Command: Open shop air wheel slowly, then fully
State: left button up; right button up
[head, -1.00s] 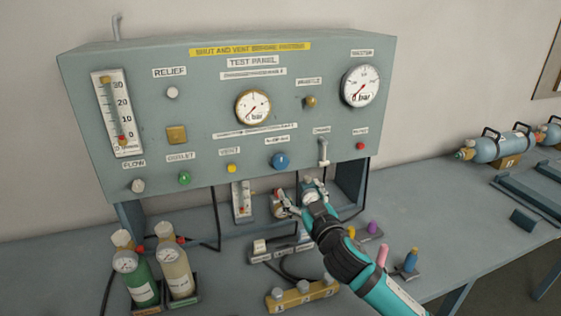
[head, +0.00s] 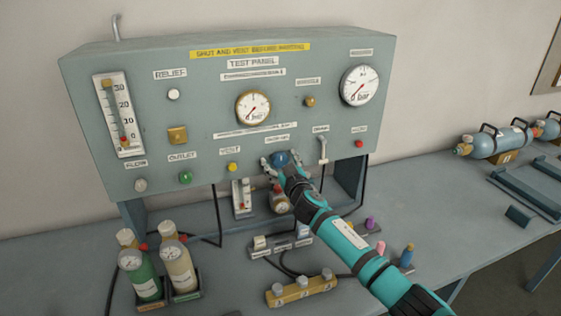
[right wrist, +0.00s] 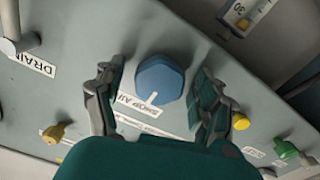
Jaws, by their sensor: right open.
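The shop air wheel is a blue knob (head: 281,159) on the lower part of the grey-green test panel (head: 130,75). In the right wrist view the blue knob (right wrist: 160,79) has a white pointer line and sits above a label reading SHOP AIR. My right gripper (head: 277,162) is at the wheel, and its open fingers (right wrist: 152,92) stand on either side of the knob. A gap shows on both sides, so the knob is not gripped. My left gripper is not in view.
Close by are the yellow vent knob (head: 232,167) and the white drain lever (head: 323,150). The green outlet knob (head: 185,177) is further left. Below stand two gauged bottles (head: 147,281) and a yellow block (head: 300,291) on the bench.

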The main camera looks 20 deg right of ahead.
jog(key=c, duration=1.2)
jog(key=shift+o, duration=0.2)
jog(key=shift+n, duration=0.3)
jog(key=n, duration=1.1)
jog(key=shift+f, duration=0.1)
jog(key=shift+n, duration=0.3)
jog(key=o, duration=1.2)
jog(key=shift+c, duration=0.2)
